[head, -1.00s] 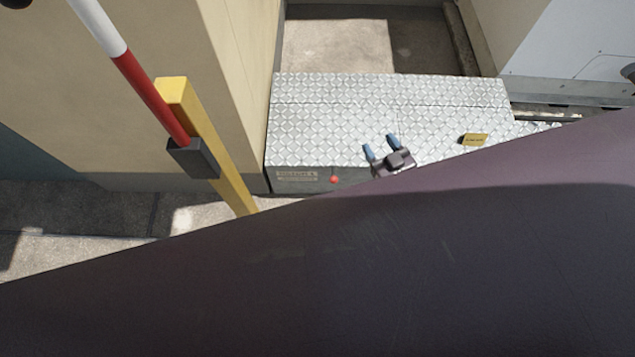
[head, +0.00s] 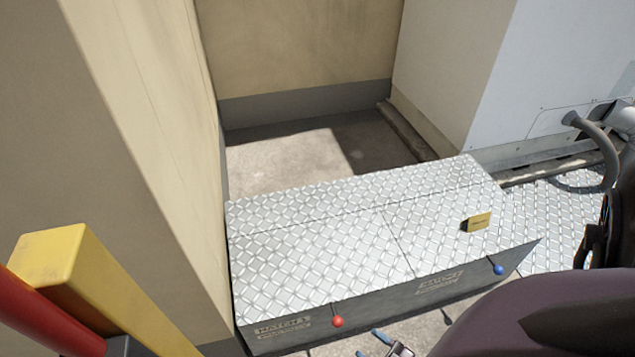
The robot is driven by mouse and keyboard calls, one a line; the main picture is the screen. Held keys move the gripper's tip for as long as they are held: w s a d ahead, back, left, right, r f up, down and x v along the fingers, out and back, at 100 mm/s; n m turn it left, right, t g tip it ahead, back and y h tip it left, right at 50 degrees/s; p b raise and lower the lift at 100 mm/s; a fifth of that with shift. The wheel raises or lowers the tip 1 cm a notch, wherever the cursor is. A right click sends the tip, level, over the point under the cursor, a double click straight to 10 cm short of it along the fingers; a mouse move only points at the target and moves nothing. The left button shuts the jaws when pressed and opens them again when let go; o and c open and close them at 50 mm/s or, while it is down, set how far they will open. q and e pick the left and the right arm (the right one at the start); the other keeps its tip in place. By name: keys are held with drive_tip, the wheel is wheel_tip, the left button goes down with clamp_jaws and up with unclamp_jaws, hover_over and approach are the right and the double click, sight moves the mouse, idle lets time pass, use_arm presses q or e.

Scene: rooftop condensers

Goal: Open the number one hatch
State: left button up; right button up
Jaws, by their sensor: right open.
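A box covered in silver diamond plate (head: 330,235) has a seam across its top that parts left and right lids. The left lid (head: 310,265) has a front label (head: 284,326) reading "HATCH" with a digit too blurred to be sure of, and a red ball knob (head: 337,321) beside it. The right lid (head: 450,235) has a blue ball knob (head: 498,269) and another blurred label (head: 441,281). My right gripper (head: 371,345), with blue fingertips, is open and empty below the red knob, partly cut off by the bottom edge. My left gripper is out of view.
A tan wall (head: 120,150) borders the left side, with a yellow post (head: 62,275) and red pole (head: 45,315) in front. A pale unit (head: 540,70) with a grey hose (head: 602,150) stands right. Concrete lies behind.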

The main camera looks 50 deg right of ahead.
sight(337, 322)
drive_tip(key=w, duration=0.3)
drive_tip(key=w+b, duration=0.1)
drive_tip(key=w, duration=0.3)
drive_tip(key=w+f, duration=0.1)
drive_tip(key=w, duration=0.2)
drive_tip(key=shift+w+a, duration=0.25)
drive_tip(key=shift+a, duration=0.1)
clamp_jaws()
